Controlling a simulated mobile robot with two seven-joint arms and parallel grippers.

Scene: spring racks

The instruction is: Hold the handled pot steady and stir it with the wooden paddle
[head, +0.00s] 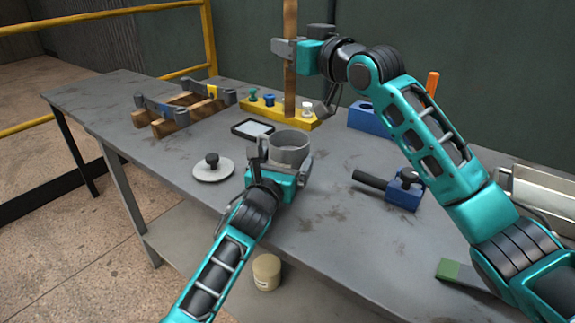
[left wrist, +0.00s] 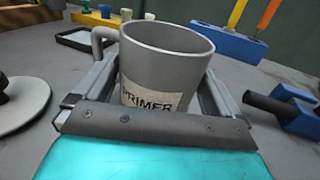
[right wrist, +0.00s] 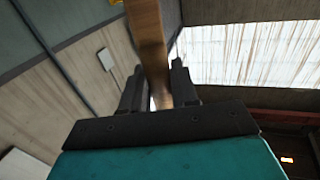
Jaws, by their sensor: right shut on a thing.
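The grey handled pot (head: 290,150), labelled PRIMER, stands upright on the bench; it also fills the middle of the left wrist view (left wrist: 165,62), its handle to the left. My left gripper (head: 283,165) is low at the pot, with one finger on each side of it and narrow gaps seeming to show. My right gripper (head: 289,50) is shut on the wooden paddle (head: 290,80), holding it upright high above the bench. The paddle's lower end shows in front of the yellow rack, apart from the pot in the picture. The pot's inside bottom is hidden.
A yellow rack (head: 262,108) with several knobs, a black-framed tray (head: 252,128) and a round lid (head: 213,171) lie near the pot. A blue block with a black handle (head: 403,190) stands to the right. A wooden rack (head: 180,110) is at the left. The front bench is mostly clear.

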